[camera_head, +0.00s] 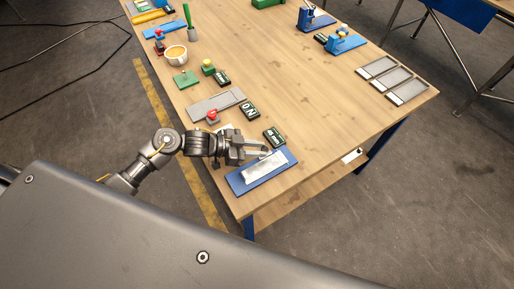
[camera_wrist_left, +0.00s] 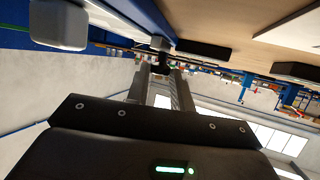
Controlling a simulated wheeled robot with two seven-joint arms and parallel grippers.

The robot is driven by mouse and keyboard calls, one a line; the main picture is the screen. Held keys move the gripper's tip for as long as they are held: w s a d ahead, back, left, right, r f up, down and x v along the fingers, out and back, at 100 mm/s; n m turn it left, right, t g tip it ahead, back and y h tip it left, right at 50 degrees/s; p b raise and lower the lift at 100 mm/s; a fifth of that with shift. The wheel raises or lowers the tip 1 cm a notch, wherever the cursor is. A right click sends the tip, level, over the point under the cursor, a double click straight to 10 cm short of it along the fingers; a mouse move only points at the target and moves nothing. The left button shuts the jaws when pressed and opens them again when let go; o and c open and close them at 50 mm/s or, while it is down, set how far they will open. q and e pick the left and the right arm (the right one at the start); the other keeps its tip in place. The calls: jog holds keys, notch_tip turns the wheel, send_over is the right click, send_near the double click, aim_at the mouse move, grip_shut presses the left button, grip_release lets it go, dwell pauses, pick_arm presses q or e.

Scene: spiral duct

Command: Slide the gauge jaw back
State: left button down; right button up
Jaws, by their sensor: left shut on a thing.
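The gauge is a blue base plate (camera_head: 236,183) with a pale metal bar (camera_head: 260,168) along it, near the table's close corner. My left gripper (camera_head: 264,151) reaches in from the left, over the bar's far side. In the left wrist view its fingers (camera_wrist_left: 162,68) are shut on a small grey piece (camera_wrist_left: 160,43), which looks like the gauge jaw's grip. A rounded pale grey block (camera_wrist_left: 58,24) shows at upper left there, beside the blue edge. The fingers hide most of the jaw in the head view. My right gripper is not in view.
A black label block (camera_head: 273,137) lies just beyond the gauge, and another marked block (camera_head: 249,110) farther back. A grey plate with a red knob (camera_head: 212,115) stands behind the arm. The table's middle is clear; grey trays (camera_head: 393,79) lie at the right edge.

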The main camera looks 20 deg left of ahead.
pick_arm(q)
jog(key=shift+w+a, duration=1.2)
jog(key=shift+a, duration=0.15)
jog(key=shift+r, duration=0.1)
jog(key=c, duration=1.3)
grip_release()
jog(key=shift+o, duration=0.2)
